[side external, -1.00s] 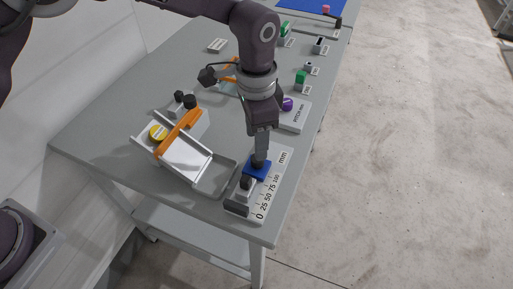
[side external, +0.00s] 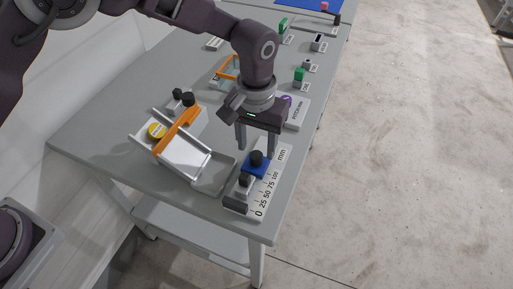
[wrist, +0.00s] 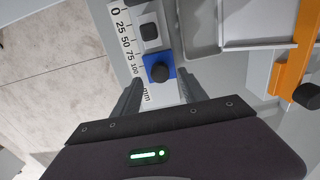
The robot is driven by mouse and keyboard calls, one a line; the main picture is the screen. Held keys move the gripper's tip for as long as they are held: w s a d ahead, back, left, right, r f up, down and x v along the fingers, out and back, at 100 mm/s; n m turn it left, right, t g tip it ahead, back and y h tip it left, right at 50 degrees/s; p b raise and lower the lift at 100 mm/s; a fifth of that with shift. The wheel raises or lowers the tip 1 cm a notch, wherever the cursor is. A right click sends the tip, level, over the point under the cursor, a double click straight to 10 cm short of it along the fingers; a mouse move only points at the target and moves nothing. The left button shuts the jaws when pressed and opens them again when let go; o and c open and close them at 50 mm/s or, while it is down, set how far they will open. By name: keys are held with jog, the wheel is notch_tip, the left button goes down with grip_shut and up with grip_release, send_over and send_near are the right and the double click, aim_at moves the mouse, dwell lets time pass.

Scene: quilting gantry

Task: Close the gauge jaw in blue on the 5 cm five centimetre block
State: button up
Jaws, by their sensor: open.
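The gauge (side external: 272,174) is a white plate with a millimetre scale near the table's front corner; it also shows in the wrist view (wrist: 123,42). Its blue jaw (side external: 262,170) carries a black knob (wrist: 160,72). A silver block (wrist: 148,17) with its own black knob (side external: 246,180) sits between the blue jaw and the gauge's dark end stop (side external: 236,207). The blue jaw is close against the block; I cannot tell whether they touch. My gripper (side external: 257,149) is open and empty above the far side of the blue jaw, fingers apart in the wrist view (wrist: 160,82).
A grey tray (side external: 219,178) lies beside the gauge. Left of it stands a silver sloped fixture (side external: 180,157) with an orange bar (side external: 176,131) and a yellow disc (side external: 157,131). A labelled plate with a purple knob is behind my gripper. Small green-topped items (side external: 299,75) stand farther back.

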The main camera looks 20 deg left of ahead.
aim_at(251, 161)
notch_tip(251, 161, down, 2)
jog(key=shift+f, duration=0.2)
jog(key=c, duration=1)
jog(key=shift+o, duration=0.2)
jog(key=shift+s, duration=1.6)
jog(key=o, duration=1)
jog(key=shift+c, duration=0.2)
notch_tip(251, 161, up, 7)
